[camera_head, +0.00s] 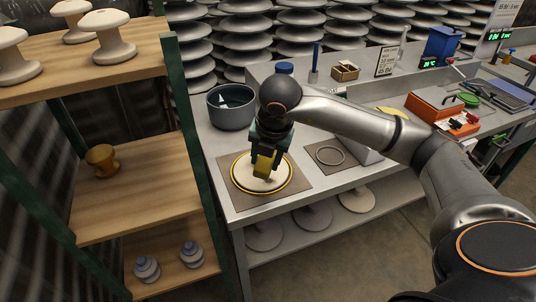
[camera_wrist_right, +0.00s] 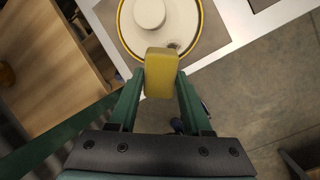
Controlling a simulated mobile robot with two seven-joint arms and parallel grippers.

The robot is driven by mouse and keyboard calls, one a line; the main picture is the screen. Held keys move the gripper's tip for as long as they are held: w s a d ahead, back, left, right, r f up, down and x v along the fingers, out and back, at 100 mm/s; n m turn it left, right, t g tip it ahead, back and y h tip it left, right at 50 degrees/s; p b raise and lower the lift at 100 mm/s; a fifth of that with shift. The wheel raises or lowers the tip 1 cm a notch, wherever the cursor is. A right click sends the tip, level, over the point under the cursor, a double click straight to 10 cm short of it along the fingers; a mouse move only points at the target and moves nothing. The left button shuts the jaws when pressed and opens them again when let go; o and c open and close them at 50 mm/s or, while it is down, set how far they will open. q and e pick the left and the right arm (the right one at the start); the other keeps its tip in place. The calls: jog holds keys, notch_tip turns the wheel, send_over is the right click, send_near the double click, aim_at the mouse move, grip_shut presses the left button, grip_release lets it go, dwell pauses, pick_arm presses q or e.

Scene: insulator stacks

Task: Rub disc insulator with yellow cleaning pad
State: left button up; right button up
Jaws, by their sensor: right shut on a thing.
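The disc insulator (camera_head: 243,174) is cream with a yellow-and-dark rim and lies flat on a square mat (camera_head: 300,189) on the bench. In the right wrist view the disc (camera_wrist_right: 137,36) has a round raised centre, with a dark smudge near its lower right edge. My right gripper (camera_head: 266,158) is over the disc, pointing down, shut on the yellow cleaning pad (camera_head: 263,166). The pad (camera_wrist_right: 160,75) overlaps the disc's near edge in the wrist view; I cannot tell whether it touches. My left gripper is not in view.
A dark bowl (camera_head: 231,108) stands behind the disc. A second mat with a grey ring (camera_head: 330,155) is to the right. A wooden shelf (camera_head: 130,195) with insulators borders the left. An orange toolbox (camera_head: 437,112) sits further right on the bench.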

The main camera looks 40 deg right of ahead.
jog(key=shift+s+a+f, duration=0.1)
jog(key=shift+s+a, duration=0.15)
jog(key=shift+a, duration=0.2)
jog(key=shift+f, duration=0.15)
jog(key=b+x, duration=0.3)
jog(key=x, duration=0.1)
jog(key=shift+w+f, duration=0.2)
jog(key=shift+f, duration=0.15)
jog(key=shift+w+f+b, duration=0.15)
jog(key=shift+f+b, duration=0.2)
jog(key=shift+b, duration=0.05)
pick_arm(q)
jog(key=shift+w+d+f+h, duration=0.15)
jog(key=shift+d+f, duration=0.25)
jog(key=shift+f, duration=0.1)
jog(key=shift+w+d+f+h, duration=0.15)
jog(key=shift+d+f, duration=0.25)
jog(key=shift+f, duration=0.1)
pick_arm(e)
jog(key=shift+d, duration=0.1)
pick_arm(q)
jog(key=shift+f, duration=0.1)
pick_arm(e)
jog(key=shift+f, duration=0.15)
